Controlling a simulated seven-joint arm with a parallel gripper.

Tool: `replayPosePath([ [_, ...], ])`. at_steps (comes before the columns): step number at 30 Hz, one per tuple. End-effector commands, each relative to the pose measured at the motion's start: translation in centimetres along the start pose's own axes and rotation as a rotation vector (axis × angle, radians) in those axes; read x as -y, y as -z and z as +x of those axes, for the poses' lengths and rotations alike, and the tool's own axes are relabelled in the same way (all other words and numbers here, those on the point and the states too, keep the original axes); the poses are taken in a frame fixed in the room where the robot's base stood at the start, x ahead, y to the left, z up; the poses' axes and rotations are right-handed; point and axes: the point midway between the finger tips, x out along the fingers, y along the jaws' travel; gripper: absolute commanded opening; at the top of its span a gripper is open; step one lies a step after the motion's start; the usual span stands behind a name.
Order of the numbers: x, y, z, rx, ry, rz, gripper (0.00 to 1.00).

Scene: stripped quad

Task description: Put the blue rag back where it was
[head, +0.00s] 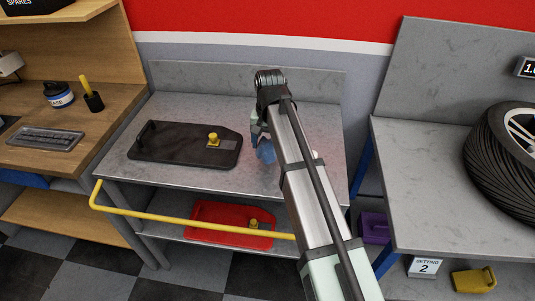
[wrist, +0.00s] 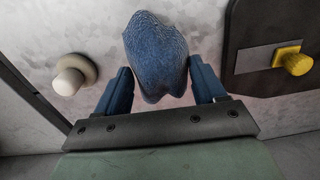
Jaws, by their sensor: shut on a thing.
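The blue rag (wrist: 155,50) is bunched between the two dark blue fingers of my gripper (wrist: 160,76) in the wrist view. My gripper is shut on it. In the head view the rag (head: 266,153) shows as a small blue patch just left of my arm, below my gripper (head: 261,138), over the grey metal bench (head: 200,105). My arm partly hides it there. I cannot tell whether the rag touches the bench top.
A black tray (head: 165,144) with a yellow knob (head: 213,139) lies left of the rag. A cream knob-like thing (wrist: 72,75) stands on the other side. A red tray (head: 205,226) lies on the shelf below. A yellow rail (head: 180,220) runs along the bench front.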

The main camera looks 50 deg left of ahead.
Motion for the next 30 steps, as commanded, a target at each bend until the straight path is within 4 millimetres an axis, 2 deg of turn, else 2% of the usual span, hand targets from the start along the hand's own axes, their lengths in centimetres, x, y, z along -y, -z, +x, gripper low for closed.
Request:
replayPosePath([
  [1,-0.1,-0.1,0.8,0.002,-0.001,0.000,0.41],
  [7,-0.1,0.0,2.1,0.000,0.000,0.000,0.41],
  [15,-0.1,0.0,5.0,0.001,0.000,0.000,0.41],
  [26,-0.1,0.0,5.3,0.001,0.000,0.000,0.41],
  [27,-0.1,0.0,5.2,0.000,0.000,0.000,0.73],
  [30,-0.1,0.0,5.2,0.000,0.000,0.000,0.83],
])
